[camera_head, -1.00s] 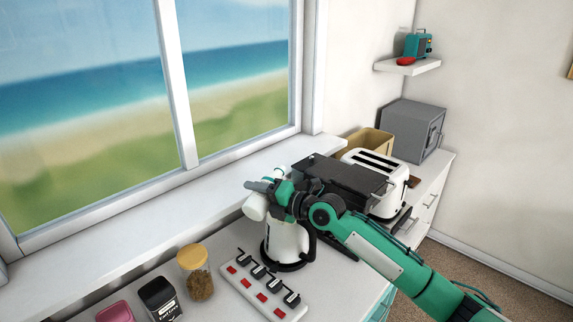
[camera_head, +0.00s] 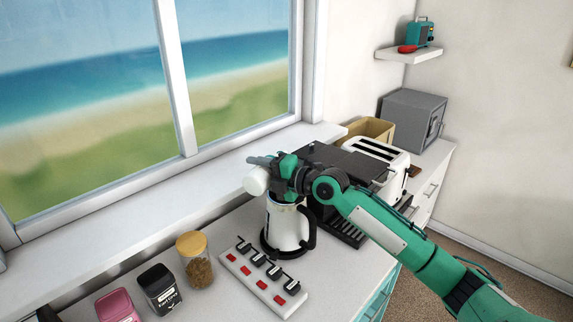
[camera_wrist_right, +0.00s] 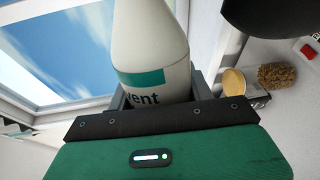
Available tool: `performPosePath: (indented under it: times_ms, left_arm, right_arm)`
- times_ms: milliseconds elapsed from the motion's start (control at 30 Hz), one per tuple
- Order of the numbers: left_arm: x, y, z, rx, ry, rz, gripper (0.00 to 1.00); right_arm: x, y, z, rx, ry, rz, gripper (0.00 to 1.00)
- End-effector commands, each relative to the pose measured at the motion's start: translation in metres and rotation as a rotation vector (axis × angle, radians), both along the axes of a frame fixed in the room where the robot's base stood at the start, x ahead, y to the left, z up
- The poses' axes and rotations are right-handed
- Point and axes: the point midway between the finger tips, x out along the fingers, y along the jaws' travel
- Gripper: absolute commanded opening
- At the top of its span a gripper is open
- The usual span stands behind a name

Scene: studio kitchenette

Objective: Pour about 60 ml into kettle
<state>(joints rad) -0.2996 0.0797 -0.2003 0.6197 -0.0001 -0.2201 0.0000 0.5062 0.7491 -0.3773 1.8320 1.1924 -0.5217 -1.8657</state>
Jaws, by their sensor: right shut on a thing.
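The kettle (camera_head: 286,229) is white with a black handle and dark base. It stands upright on the counter behind the power strip. My right gripper (camera_head: 274,177) is above the kettle, shut on a white bottle (camera_head: 257,181). The bottle's rounded white end shows left of the gripper in the head view, so it looks tilted. In the right wrist view the bottle (camera_wrist_right: 148,45) has a teal band and label letters "vent" between the fingers. The gripper hides the kettle's top, and I cannot see its opening or any liquid stream. My left gripper is not in view.
A power strip (camera_head: 240,275) with red switches lies in front of the kettle. A yellow-lidded jar (camera_head: 197,270), a black tin (camera_head: 159,292) and a pink container (camera_head: 117,306) stand left. A black machine (camera_head: 350,168) and white toaster (camera_head: 376,160) stand right. The window is behind.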

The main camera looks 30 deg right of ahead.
Motion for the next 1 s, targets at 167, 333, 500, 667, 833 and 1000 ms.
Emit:
performPosePath:
  times_ms: [167, 333, 500, 667, 833, 1000]
  left_arm:
    - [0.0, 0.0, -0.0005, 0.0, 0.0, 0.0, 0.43]
    - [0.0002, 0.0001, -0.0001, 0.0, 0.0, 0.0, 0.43]
    - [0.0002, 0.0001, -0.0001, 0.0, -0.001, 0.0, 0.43]
    - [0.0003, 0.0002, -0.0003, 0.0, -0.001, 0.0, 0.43]
    - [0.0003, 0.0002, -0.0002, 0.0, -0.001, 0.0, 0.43]
    - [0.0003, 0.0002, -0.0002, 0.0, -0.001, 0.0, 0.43]
  right_arm:
    - [-0.0009, 0.0006, 0.0013, 0.011, 0.008, 0.001, 0.25]
    - [-0.0013, 0.0007, 0.0024, 0.017, 0.012, 0.0, 0.25]
    - [-0.0018, 0.0009, 0.0029, 0.022, 0.016, 0.0, 0.25]
    - [-0.0016, 0.0008, 0.0034, 0.027, 0.02, 0.0, 0.25]
    - [-0.0022, 0.0013, 0.0045, 0.034, 0.025, 0.001, 0.25]
    - [-0.0029, 0.0019, 0.0054, 0.04, 0.029, 0.0, 0.25]
